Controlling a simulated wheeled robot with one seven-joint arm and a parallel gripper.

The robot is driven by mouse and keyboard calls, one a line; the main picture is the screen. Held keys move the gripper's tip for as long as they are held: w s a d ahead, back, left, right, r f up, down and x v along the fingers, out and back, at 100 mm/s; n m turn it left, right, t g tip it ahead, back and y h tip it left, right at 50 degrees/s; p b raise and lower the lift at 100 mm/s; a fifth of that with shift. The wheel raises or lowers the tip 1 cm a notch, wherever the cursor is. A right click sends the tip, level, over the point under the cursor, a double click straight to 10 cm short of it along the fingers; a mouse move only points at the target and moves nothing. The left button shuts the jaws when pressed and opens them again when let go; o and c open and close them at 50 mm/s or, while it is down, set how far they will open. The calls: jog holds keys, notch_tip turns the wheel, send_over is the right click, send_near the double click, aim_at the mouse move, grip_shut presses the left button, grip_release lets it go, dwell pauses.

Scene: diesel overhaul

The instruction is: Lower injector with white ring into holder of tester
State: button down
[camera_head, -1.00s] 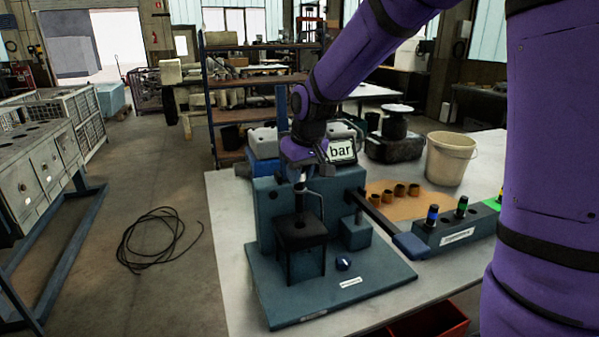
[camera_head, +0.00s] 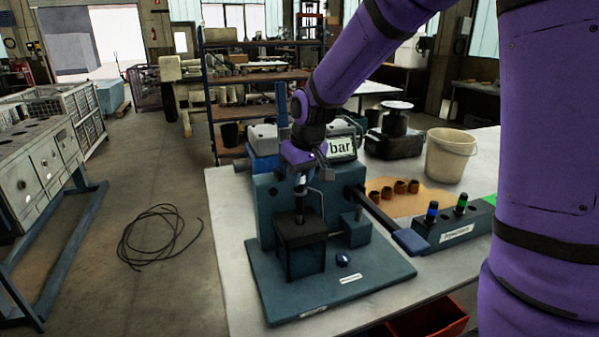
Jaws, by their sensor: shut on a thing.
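My gripper (camera_head: 301,176) points down above the tester (camera_head: 345,285), a teal bench unit with a flat base. It is shut on the injector (camera_head: 299,203), a slim dark upright body. A small pale band shows near the fingers, too small to be sure that it is the white ring. The injector's lower end meets the top of the dark box-shaped holder (camera_head: 301,262) at the front of the tester. I cannot tell how deep its tip sits, because the holder hides it.
A rack (camera_head: 457,238) with blue-topped and green-topped injectors stands right of the tester. Several brown cups (camera_head: 400,187) lie on an orange mat behind. A beige bucket (camera_head: 450,157) and a display reading "bar" (camera_head: 341,147) are further back. A dark blue knob (camera_head: 342,259) sits on the base.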

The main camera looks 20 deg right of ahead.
aim_at(301, 191)
jog(key=shift+f, duration=4.05)
jog(key=shift+c, duration=2.3)
grip_release()
